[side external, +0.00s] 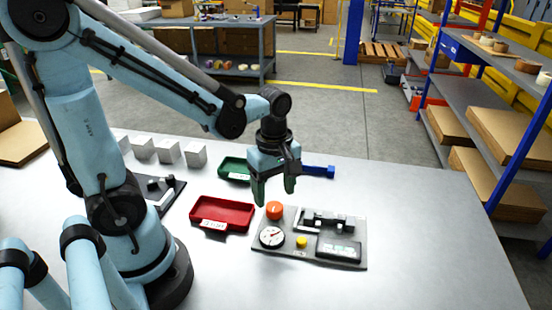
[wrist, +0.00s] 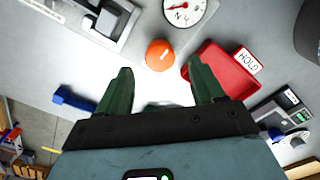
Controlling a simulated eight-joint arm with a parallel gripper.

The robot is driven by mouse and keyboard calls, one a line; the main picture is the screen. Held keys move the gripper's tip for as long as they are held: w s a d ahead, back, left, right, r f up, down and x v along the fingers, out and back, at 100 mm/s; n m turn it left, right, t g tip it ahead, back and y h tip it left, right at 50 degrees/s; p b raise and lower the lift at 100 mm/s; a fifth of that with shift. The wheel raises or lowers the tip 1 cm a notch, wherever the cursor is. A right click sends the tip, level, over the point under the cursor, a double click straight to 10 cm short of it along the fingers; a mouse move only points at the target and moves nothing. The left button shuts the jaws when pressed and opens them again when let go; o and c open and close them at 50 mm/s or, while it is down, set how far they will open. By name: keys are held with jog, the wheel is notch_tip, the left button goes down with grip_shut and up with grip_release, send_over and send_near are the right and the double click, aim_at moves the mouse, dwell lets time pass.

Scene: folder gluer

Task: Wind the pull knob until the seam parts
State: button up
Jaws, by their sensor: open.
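The orange round pull knob (side external: 274,210) stands on a grey test plate (side external: 285,258), just behind a white dial gauge (side external: 271,236). In the wrist view the knob (wrist: 160,55) lies just beyond my fingertips, roughly centred between them. My gripper (side external: 274,190) points down with its two green fingers apart and empty. It hangs above the knob, apart from it. The plate also carries a metal clamp fixture (side external: 326,220), a yellow button (side external: 301,242) and a dark display (side external: 338,249). I cannot make out a seam or the gauge reading.
A red tray (side external: 222,214), labelled HOLD in the wrist view, is left of the plate. Several white boxes (side external: 169,152) and a dark device (side external: 160,188) stand left. The table's right side is clear.

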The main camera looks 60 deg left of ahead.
aim_at(274, 207)
jog(key=shift+f, duration=2.1)
jog(key=c, duration=1.1)
jog(key=shift+o, duration=0.2)
